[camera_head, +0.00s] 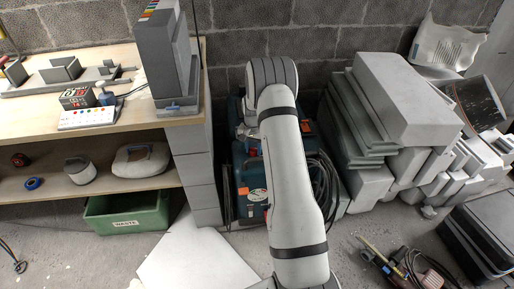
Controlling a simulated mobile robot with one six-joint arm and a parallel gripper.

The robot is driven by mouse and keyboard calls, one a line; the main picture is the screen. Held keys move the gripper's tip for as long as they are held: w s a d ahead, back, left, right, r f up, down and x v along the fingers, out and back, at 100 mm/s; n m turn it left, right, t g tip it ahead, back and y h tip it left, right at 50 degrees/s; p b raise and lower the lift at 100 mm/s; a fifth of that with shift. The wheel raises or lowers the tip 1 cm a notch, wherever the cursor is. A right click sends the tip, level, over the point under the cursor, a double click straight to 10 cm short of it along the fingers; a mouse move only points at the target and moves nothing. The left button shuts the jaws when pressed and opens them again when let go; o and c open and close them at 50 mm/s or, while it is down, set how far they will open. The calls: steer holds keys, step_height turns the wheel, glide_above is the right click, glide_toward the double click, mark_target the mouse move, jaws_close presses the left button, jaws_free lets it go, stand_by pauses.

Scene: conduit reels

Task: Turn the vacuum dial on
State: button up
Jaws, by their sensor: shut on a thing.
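The vacuum (252,178) is a dark teal and black machine on the floor between the workbench and a stack of grey blocks. My white arm reaches over it and covers much of its middle and right side. My gripper (245,131) is at the vacuum's upper left, beside the arm's far joint. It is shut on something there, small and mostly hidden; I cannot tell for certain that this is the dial. A red part (252,152) shows just below the gripper.
A black hose (325,185) coils at the vacuum's right. The wooden workbench (130,118) and its grey side column stand close on the left. Stacked grey blocks (375,125) crowd the right, and a block wall is behind. A white sheet (195,262) lies on the floor in front.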

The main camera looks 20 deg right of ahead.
mark_target(254, 148)
steer(key=shift+d+m, duration=0.25)
steer(key=shift+m, duration=0.15)
steer(key=o, duration=1)
steer(key=shift+a, duration=0.1)
steer(key=shift+r, duration=0.1)
step_height(254, 148, up, 8)
steer(key=shift+f+p, duration=0.25)
steer(key=shift+p, duration=0.5)
